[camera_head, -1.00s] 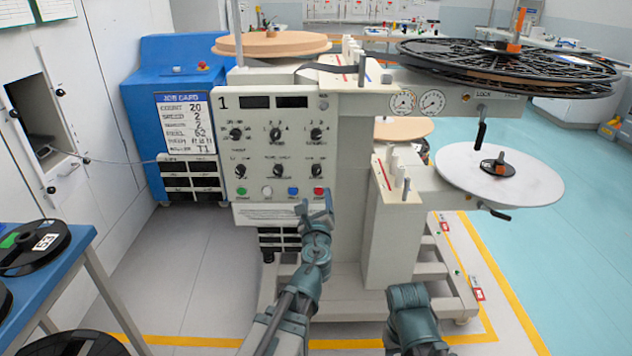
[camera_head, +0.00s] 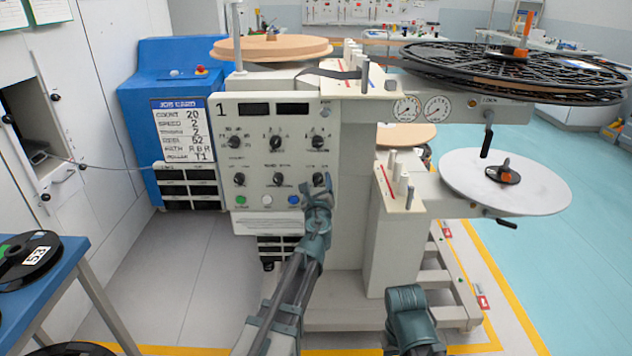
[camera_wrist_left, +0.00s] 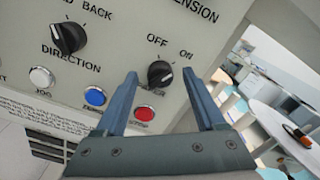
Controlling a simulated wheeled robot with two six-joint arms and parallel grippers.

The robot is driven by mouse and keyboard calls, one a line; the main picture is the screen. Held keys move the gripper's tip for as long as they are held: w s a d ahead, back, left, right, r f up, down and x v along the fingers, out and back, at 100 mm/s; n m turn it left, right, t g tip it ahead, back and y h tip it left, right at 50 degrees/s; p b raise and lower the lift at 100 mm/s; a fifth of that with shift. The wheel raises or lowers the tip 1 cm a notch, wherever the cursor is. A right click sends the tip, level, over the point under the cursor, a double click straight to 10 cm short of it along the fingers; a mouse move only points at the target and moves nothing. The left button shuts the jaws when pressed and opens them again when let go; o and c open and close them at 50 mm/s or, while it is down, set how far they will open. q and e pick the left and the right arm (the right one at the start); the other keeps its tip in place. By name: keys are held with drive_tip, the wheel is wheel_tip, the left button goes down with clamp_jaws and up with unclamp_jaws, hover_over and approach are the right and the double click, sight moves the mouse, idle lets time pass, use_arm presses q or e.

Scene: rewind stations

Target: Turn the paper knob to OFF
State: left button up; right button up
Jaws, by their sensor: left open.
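The paper knob (camera_wrist_left: 160,73) is a small black knob on the cream control panel (camera_head: 258,148), with OFF to its upper left and ON to its upper right. Its label below is partly covered. I cannot tell for sure where its pointer stands. My left gripper (camera_head: 318,187) is in front of the panel's lower right corner and hides most of this knob in the head view. In the left wrist view, the open fingers (camera_wrist_left: 162,77) reach toward the panel, with the knob between the tips. I cannot tell whether they touch it.
A red button (camera_wrist_left: 144,114) sits just below the knob, between the fingers. A blue button (camera_wrist_left: 95,96) and the direction knob (camera_wrist_left: 68,38) are to the left. A white disc (camera_head: 470,190) sticks out on the right of the machine.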

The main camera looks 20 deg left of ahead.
use_arm(q)
drive_tip(key=shift+w+a, duration=0.1)
drive_tip(key=shift+w, duration=0.15)
drive_tip(key=shift+c, duration=0.4)
clamp_jaws()
drive_tip(key=shift+n, duration=0.3)
drive_tip(key=n, duration=0.5)
drive_tip(key=shift+n, duration=0.3)
drive_tip(key=n, duration=0.5)
drive_tip(key=shift+s+f+n, duration=0.1)
drive_tip(key=shift+n, duration=0.2)
